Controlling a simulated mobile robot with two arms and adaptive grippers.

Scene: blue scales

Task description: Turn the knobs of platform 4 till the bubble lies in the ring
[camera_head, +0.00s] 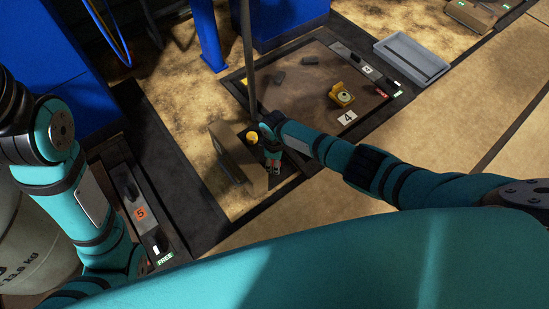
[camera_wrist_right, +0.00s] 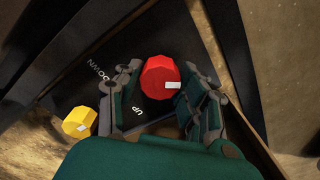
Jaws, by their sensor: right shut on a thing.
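Platform 4 (camera_head: 300,112) is a brown deck with a white number 4 sign (camera_head: 347,117). A yellow level (camera_head: 342,95) with a pale round face stands on it; its bubble and ring are too small to make out. A red faceted knob (camera_wrist_right: 157,78) and a yellow knob (camera_wrist_right: 78,122) sit on a dark panel marked UP and DOWN (camera_wrist_right: 92,88). The yellow knob also shows in the head view (camera_head: 251,138). My right gripper (camera_head: 273,166) is shut on the red knob, a finger on each side. My left arm shows at the left; its gripper is out of view.
A brown upright board (camera_head: 236,160) stands close left of the right gripper. A grey tray (camera_head: 411,60) lies beyond the platform. A blue post (camera_head: 209,40) and a thin dark pole rise behind. A number 5 panel (camera_head: 140,213) is at lower left. Bare floor lies at right.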

